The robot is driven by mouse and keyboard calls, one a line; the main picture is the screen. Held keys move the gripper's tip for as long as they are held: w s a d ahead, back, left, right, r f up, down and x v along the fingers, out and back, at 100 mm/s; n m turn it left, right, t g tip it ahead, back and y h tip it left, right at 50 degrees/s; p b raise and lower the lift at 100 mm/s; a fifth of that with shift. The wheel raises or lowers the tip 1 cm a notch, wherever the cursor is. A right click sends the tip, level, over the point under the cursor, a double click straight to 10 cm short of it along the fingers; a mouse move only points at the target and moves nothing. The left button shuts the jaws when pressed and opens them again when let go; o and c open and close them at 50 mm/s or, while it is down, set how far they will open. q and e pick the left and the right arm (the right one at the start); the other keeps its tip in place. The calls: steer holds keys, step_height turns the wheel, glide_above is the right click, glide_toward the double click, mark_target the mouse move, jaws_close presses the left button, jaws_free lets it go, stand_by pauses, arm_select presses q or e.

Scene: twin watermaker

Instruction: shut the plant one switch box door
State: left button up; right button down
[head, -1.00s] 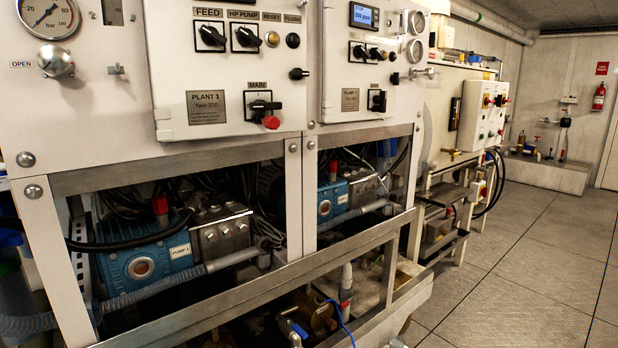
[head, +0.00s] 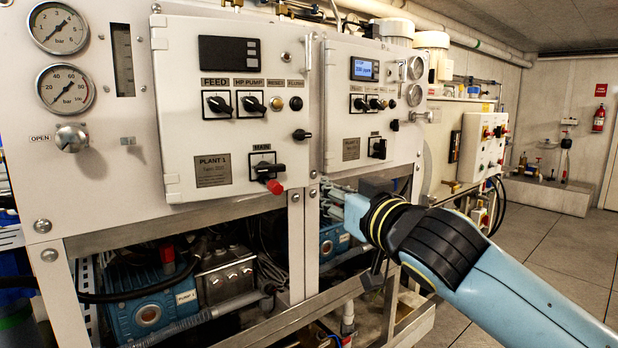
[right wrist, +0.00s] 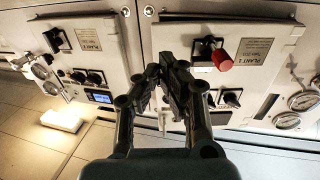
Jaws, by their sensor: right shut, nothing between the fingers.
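The plant one switch box door (head: 215,145) is a white panel at the left centre of the head view, with a display, small knobs, a black and red main switch (head: 266,175) and a PLANT 1 plate. Its hinge side is at the left. I cannot tell how far its right edge stands off the box. In the right wrist view the door (right wrist: 255,65) appears upside down at the right. My right gripper (head: 333,203) is shut and empty, below and right of the door's lower right corner. Its fingers also show in the wrist view (right wrist: 168,72). My left gripper is out of view.
A second switch box (head: 350,110) stands just right of the door. Gauges (head: 62,90) sit at the left. A metal frame rail (head: 180,222) runs below, with a blue pump (head: 140,300) under it. Open floor (head: 560,275) lies at the right.

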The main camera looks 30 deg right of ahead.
mark_target(303, 177)
steer(key=w, duration=0.3)
steer(key=w+d, duration=0.1)
steer(key=w, duration=0.2)
steer(key=w+p, duration=0.1)
steer(key=w, duration=0.2)
steer(key=shift+d, duration=0.15)
steer(key=w, duration=0.4)
steer(key=w+d, duration=0.1)
steer(key=w, duration=0.1)
steer(key=shift+r, duration=0.15)
